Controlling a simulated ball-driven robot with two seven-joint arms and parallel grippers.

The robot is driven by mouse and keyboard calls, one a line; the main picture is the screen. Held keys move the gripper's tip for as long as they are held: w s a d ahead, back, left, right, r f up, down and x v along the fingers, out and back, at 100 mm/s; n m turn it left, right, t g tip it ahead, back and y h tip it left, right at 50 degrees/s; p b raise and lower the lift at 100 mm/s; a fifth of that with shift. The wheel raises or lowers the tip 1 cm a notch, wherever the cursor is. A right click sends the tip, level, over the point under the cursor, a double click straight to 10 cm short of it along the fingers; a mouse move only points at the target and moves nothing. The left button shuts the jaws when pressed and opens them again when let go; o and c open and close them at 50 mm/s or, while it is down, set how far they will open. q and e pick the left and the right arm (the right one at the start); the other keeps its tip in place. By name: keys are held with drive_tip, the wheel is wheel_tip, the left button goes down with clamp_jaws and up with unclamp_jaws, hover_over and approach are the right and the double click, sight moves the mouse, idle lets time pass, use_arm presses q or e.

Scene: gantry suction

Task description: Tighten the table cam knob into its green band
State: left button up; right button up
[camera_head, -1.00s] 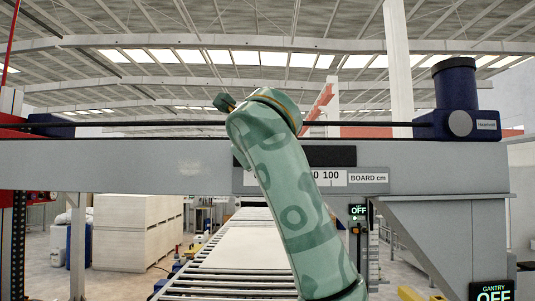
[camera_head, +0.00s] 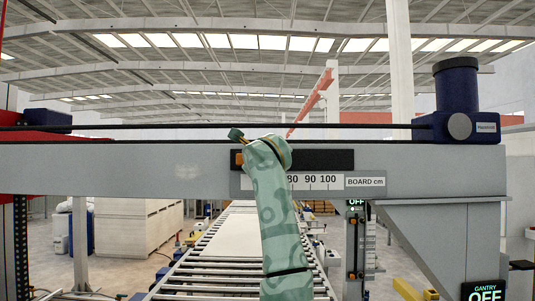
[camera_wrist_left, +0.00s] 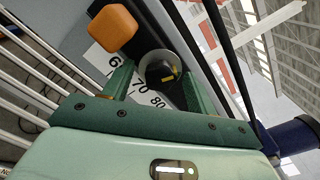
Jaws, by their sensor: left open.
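A dark round knob (camera_wrist_left: 163,77) with a yellow mark sits in front of a pale grey disc (camera_wrist_left: 147,58) on the gantry beam, in the left wrist view. My left gripper (camera_wrist_left: 152,72) is open, its green fingers on either side of the knob. I cannot tell whether they touch it. In the head view the left gripper (camera_head: 237,135) is at the beam's dark slot, and my arm hides the knob. No green band can be made out. My right gripper is not in view.
An orange block (camera_wrist_left: 113,27) is close beside the left finger. The beam (camera_head: 120,168) carries a white centimetre scale (camera_head: 312,181). A blue motor (camera_head: 456,95) stands at its right end. A roller conveyor (camera_head: 190,262) runs below. The gantry display (camera_head: 487,293) reads OFF.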

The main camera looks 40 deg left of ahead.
use_arm(q)
drive_tip(key=shift+w, duration=0.15)
drive_tip(key=c, duration=1)
drive_tip(key=m+b, duration=0.3)
drive_tip(key=m, duration=0.2)
drive_tip(key=o, duration=1)
drive_tip(key=shift+d, duration=0.1)
